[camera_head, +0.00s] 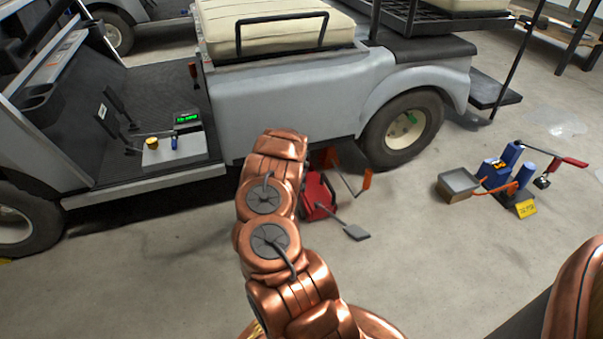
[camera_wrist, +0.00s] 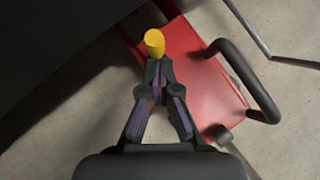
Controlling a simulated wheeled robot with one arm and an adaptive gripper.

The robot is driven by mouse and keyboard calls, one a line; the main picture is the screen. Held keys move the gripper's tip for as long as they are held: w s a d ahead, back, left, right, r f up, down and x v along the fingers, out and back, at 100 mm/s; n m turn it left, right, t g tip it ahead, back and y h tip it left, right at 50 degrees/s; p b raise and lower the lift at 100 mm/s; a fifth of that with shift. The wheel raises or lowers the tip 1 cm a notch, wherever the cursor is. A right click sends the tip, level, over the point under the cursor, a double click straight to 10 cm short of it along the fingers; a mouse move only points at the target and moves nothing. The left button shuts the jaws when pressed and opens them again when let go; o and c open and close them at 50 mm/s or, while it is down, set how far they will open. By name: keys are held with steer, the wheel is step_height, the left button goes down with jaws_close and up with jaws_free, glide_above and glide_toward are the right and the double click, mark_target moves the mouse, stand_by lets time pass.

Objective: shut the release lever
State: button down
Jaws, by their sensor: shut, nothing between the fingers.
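A red jack (camera_head: 317,196) stands on the floor against the cart's side, partly hidden behind my arm. In the wrist view its red body (camera_wrist: 192,62) lies under my gripper (camera_wrist: 156,78). A yellow-tipped part (camera_wrist: 154,42), likely the release lever's end, shows right at my fingertips. I cannot tell whether the fingers touch it, and its lower part is hidden behind them. My gripper is shut with nothing between the fingers. It is hidden behind my arm in the head view.
A black loop handle (camera_wrist: 262,85) rises right of the gripper. A grey pedal (camera_head: 356,232) sticks out from the jack. The cart's rear wheel (camera_head: 405,128) is close by. The front floor is clear.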

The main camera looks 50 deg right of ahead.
steer(key=a+f+v, duration=0.1)
steer(key=a+v, duration=0.1)
steer(key=v, duration=1)
steer(key=shift+s+f+b, duration=0.25)
steer(key=shift+f+b, duration=0.05)
steer(key=shift+f, duration=0.1)
stand_by(0.3)
